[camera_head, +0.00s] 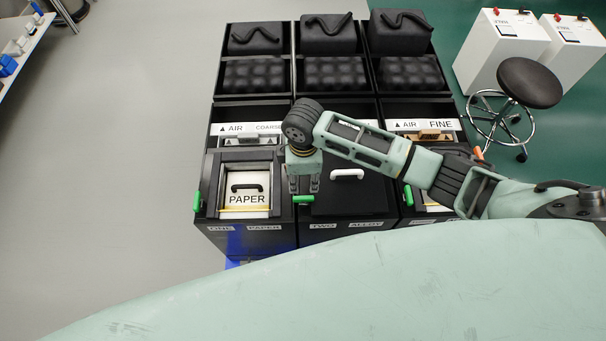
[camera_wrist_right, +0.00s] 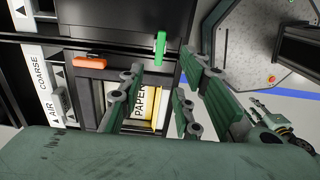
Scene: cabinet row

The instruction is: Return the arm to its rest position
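My right arm (camera_head: 365,146) comes in from the right and reaches out over the cabinet row. My right gripper (camera_head: 303,187) points down between the left cabinet and the middle one. In the head view it overlaps a green latch (camera_head: 303,199); the gap between them cannot be judged. In the right wrist view the fingers of the right gripper (camera_wrist_right: 172,98) are spread with nothing between them. The left gripper is not in the head view. A small green jointed part (camera_wrist_right: 268,116) at the right of the wrist view may be mine, but it is unclear.
The left cabinet has a PAPER window (camera_head: 246,200) with a black handle. The middle cabinet has a dark lid (camera_head: 350,198) with a white handle. A stool (camera_head: 529,82) and white boxes (camera_head: 500,48) stand at the right. The grey floor (camera_head: 110,150) at left is clear.

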